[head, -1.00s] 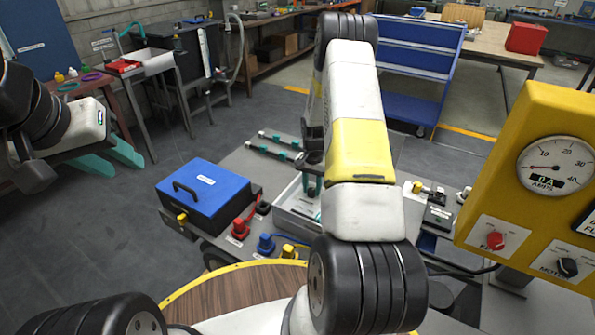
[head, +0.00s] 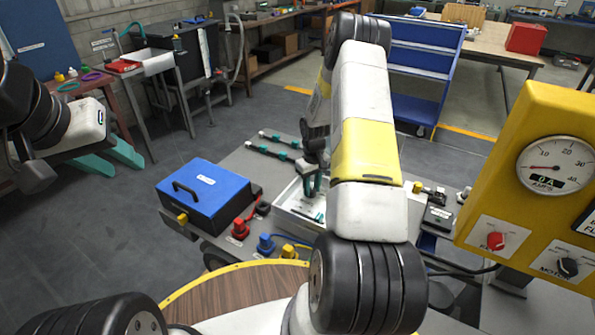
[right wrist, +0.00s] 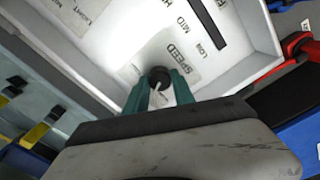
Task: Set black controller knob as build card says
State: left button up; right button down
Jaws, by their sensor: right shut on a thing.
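The black controller knob (right wrist: 158,76) sits inside a white open box (right wrist: 112,50), which also shows in the head view (head: 287,203). The label SPEED is beside the knob, with LOW and MID printed further off. My right gripper (right wrist: 160,90) has its teal fingers on either side of the knob and is shut on it. In the head view my right gripper (head: 312,187) reaches down into the box, and the knob is hidden there. The knob's pointer setting is unclear. My left gripper (head: 108,157) is open and empty at the left, away from the box.
A blue case (head: 205,195) stands left of the box, with red (head: 240,228) and blue connectors (head: 265,245) in front. A yellow panel (head: 530,140) at right carries a gauge reading 0 A, a red key knob (head: 497,240) and a black motor knob (head: 568,267).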

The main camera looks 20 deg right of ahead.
aim_at(312, 189)
jog(key=n, duration=0.5)
jog(key=shift+n, duration=0.4)
dwell(0.3)
jog(key=c, duration=1.1)
grip_release()
jog(key=shift+o, duration=0.2)
jog(key=shift+r, duration=0.15)
notch_tip(312, 189, up, 8)
jog(key=shift+f, duration=0.2)
